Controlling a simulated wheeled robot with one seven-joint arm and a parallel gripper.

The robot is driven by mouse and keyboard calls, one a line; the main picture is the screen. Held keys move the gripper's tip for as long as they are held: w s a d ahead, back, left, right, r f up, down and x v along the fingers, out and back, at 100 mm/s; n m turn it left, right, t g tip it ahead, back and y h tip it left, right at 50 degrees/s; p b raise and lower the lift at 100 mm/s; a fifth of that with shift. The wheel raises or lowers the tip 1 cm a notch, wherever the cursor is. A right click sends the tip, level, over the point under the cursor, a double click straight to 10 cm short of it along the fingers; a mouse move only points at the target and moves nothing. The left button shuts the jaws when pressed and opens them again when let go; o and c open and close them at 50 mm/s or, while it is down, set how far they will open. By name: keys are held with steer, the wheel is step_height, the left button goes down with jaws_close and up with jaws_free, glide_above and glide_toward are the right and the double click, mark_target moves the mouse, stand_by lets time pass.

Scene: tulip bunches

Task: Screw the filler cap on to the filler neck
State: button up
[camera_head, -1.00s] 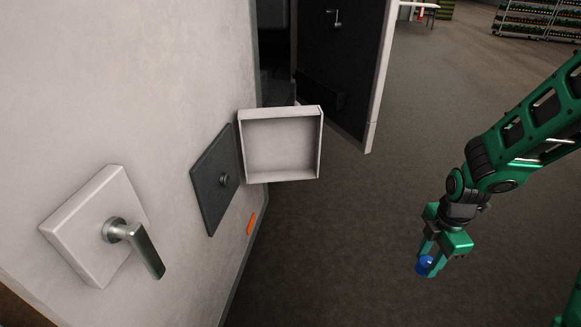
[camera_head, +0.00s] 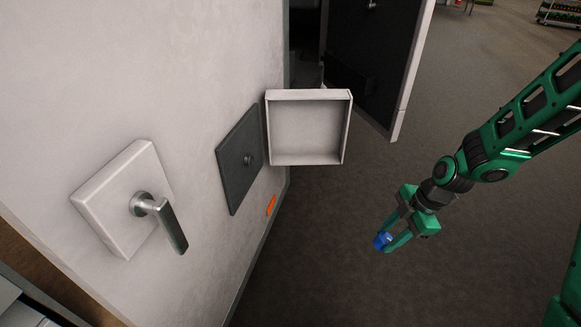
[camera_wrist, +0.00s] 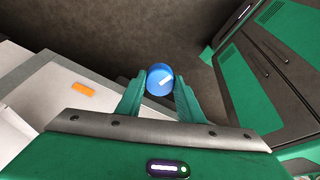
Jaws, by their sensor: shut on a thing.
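The blue filler cap (camera_head: 382,241) is held between the fingertips of my gripper (camera_head: 391,237), over the dark floor to the right of the wall. In the wrist view the blue cap (camera_wrist: 159,80) sits between the two green fingers of my gripper (camera_wrist: 160,92), with a white mark on its face. The filler neck (camera_head: 249,160) is a small dark round stub on a dark grey plate (camera_head: 236,178) on the wall. The cap is well apart from the neck, to its right in the head view.
A white open box-like door (camera_head: 306,133) stands out from the wall just right of the plate. A lever handle (camera_head: 165,222) on a white plate is to the left. An orange tag (camera_head: 271,205) is low on the wall. A dark door (camera_head: 372,60) stands open behind.

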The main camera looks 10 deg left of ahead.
steer(key=a+r+y, duration=0.1)
steer(key=a+y, duration=0.4)
steer(key=a, duration=0.8)
steer(key=m+t+y, duration=0.2)
steer(key=y, duration=0.7)
glide_toward(252, 160)
steer(key=shift+d, duration=0.3)
steer(key=shift+w+a, duration=0.2)
steer(key=shift+a, duration=2.2)
steer(key=shift+a, duration=1.05)
steer(key=shift+m, duration=0.3)
